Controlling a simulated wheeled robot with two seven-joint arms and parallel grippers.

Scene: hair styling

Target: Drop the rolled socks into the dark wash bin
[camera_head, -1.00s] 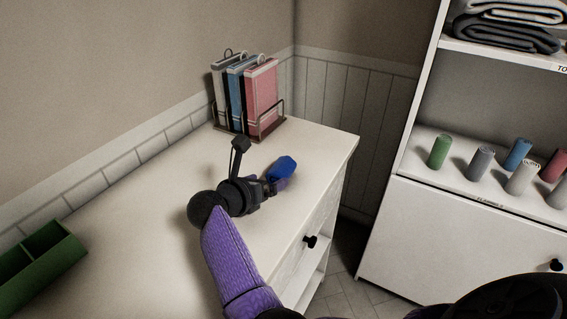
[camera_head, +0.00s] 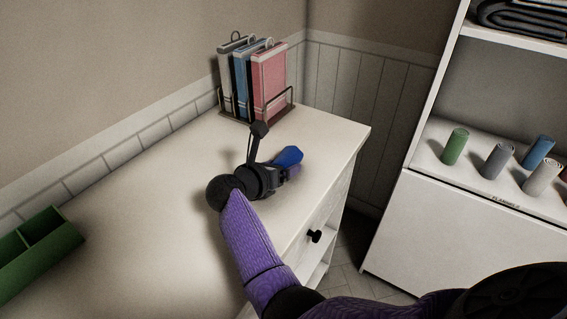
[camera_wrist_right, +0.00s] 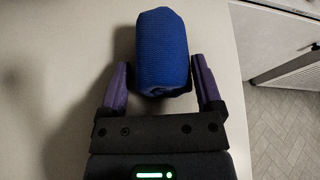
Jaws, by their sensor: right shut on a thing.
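The rolled socks are a blue ribbed roll (camera_wrist_right: 163,50), between the two purple fingers of my right gripper (camera_wrist_right: 160,62) in the right wrist view. My right gripper (camera_head: 281,168) is shut on the roll. In the head view the blue socks (camera_head: 289,156) show at the gripper's tip, over the right part of the white counter (camera_head: 150,200). I cannot tell whether they are clear of the counter top. No dark wash bin can be made out in these frames. My left gripper is not in view.
Binders in a wire rack (camera_head: 285,104) stand at the counter's back corner. A green divided tray (camera_head: 42,262) is at far left. A white shelf unit (camera_head: 440,230) with several coloured rolls stands right, across a narrow floor gap. The counter's middle is clear.

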